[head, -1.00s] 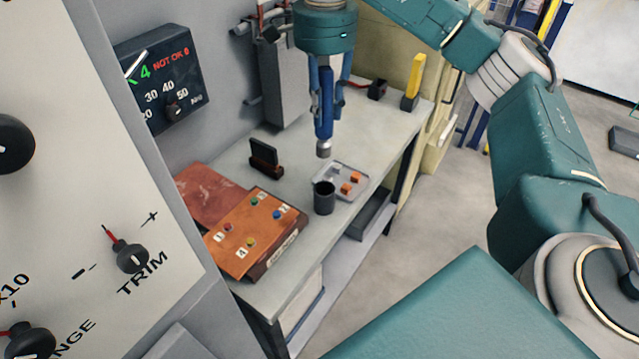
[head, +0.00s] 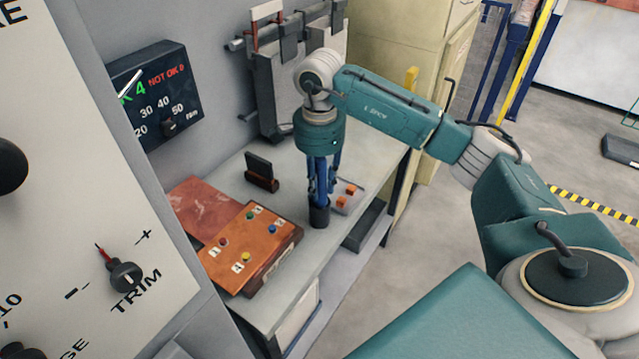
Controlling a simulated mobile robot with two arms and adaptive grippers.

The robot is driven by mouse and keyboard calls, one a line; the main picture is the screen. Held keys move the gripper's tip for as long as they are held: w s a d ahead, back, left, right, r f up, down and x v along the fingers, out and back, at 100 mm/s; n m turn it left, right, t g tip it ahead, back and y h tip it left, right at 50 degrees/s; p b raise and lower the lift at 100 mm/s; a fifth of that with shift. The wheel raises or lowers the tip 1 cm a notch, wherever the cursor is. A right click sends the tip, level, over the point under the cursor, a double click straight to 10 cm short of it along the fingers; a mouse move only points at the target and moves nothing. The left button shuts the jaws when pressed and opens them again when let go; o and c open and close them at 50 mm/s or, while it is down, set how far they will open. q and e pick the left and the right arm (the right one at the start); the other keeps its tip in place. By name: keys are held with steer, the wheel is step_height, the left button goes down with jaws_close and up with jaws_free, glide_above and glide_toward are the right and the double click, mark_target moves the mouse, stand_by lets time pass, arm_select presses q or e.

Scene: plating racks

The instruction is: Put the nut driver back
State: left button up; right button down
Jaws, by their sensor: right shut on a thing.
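My right gripper (head: 321,172) points straight down over the workbench, shut on the blue nut driver (head: 320,186). The nut driver is upright, and its lower end is hidden in the dark round cup (head: 319,216) on the bench. I cannot tell whether it touches the bottom of the cup. My left gripper is not in view.
An orange-brown board (head: 253,240) with coloured knobs lies left of the cup. A light tray (head: 352,186) with orange blocks is close on the right. A dark stand (head: 262,172) is behind. A grey panel (head: 155,225) with knobs fills the left foreground.

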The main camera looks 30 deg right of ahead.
steer(key=shift+f, duration=0.45)
steer(key=shift+f, duration=0.15)
steer(key=c, duration=1.4)
jaws_free()
